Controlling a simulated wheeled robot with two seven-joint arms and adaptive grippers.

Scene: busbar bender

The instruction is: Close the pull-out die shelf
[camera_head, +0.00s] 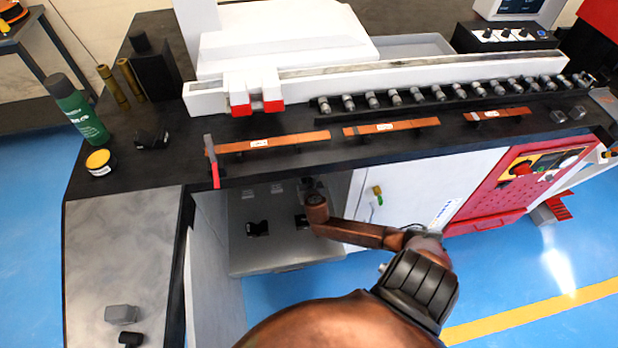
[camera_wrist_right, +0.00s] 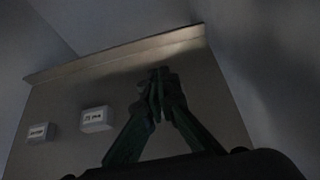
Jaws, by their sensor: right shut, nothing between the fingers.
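The pull-out die shelf (camera_head: 285,257) is a grey metal tray standing out of the open cabinet bay below the table top. Small black dies (camera_head: 257,229) and paler pieces (camera_head: 248,193) sit on it. My right arm reaches in over the shelf from the lower right, and its gripper is mostly hidden in the head view. In the right wrist view my right gripper (camera_wrist_right: 158,88) is shut and empty above the shelf surface (camera_wrist_right: 65,110), near its raised edge (camera_wrist_right: 120,55). I cannot tell whether the fingertips touch it. My left gripper is not in view.
The black table top (camera_head: 180,175) overhangs the shelf. A white cabinet door (camera_head: 415,185) and a red panel (camera_head: 490,195) stand to the right. Two labelled blocks lie on the shelf, one nearer the fingers (camera_wrist_right: 96,119). Blue floor is clear in front.

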